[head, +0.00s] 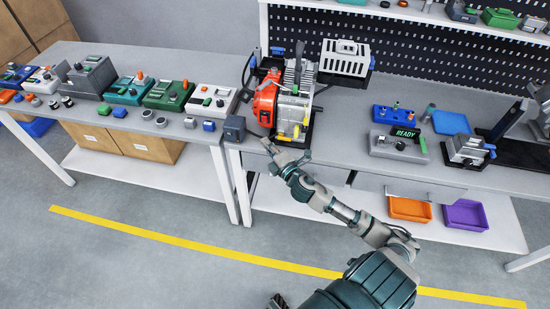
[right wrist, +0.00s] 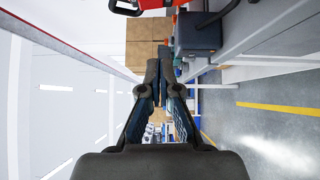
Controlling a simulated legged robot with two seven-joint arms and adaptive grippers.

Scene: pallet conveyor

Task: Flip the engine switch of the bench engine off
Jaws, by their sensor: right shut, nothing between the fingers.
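The bench engine (head: 293,108) stands on the bench, with a red housing (head: 265,104) on its left, a yellow part and a pale grey slotted box at the upper right. I cannot make out the engine switch or its position. My right gripper (head: 268,147) is at the bench's front edge, just in front of the engine and low beside its red side. In the right wrist view its fingers (right wrist: 159,72) meet at the tips with nothing between them. A red piece (right wrist: 140,6) shows at the top of that view. My left gripper is not in view.
A dark grey box (head: 234,128) sits left of the engine near the edge. Several control boxes fill the left bench (head: 60,52). A READY panel (head: 398,145) and a blue tray (head: 450,122) lie right. Orange (head: 409,209) and purple (head: 466,215) bins sit below.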

